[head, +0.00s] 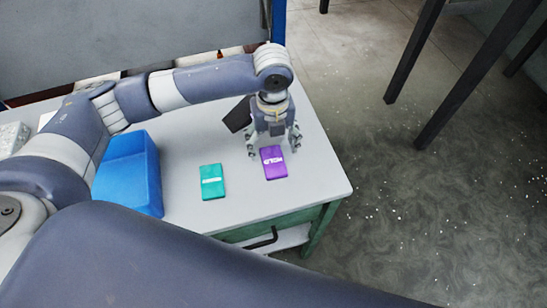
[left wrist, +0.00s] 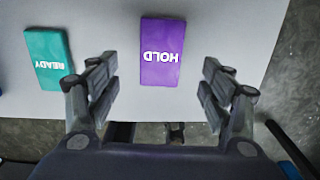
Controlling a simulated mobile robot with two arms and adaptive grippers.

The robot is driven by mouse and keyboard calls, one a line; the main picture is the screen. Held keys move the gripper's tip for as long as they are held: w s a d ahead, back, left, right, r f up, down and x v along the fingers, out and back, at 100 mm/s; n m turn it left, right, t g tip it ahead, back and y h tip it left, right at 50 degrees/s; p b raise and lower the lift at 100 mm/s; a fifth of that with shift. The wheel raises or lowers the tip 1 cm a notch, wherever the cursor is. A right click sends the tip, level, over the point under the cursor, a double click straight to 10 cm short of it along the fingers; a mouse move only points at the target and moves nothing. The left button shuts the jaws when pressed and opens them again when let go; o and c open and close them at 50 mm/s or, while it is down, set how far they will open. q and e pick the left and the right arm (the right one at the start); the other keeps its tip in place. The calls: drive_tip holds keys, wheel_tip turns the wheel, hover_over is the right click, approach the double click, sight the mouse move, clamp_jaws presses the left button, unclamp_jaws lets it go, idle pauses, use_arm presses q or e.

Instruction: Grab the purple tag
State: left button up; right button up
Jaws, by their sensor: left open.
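The purple tag (head: 274,163), marked HOLD, lies flat on the table near its right end. It also shows in the left wrist view (left wrist: 162,52), upper middle. My left gripper (head: 273,149) is over the table at the tag's far edge in the head view. In the left wrist view my left gripper (left wrist: 160,84) is open, with one finger to each side of the tag's lower end and a gap to both. Nothing is between the fingers' pads that I can see as held. My right gripper is not in view.
A teal tag (head: 212,182), marked READY in the left wrist view (left wrist: 48,58), lies left of the purple one. A blue bin (head: 128,172) stands further left on the table (head: 318,178). The table's right edge is close to the purple tag.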

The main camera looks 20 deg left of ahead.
sight(273, 162)
use_arm(q)
drive_tip(key=shift+f, duration=0.65)
wheel_tip(273, 162, down, 4)
drive_tip(key=shift+s+d+f+p, duration=0.15)
drive_tip(key=shift+f+p, duration=0.05)
drive_tip(key=shift+p, duration=0.9)
drive_tip(key=shift+f, duration=0.2)
drive_tip(key=c, duration=1.1)
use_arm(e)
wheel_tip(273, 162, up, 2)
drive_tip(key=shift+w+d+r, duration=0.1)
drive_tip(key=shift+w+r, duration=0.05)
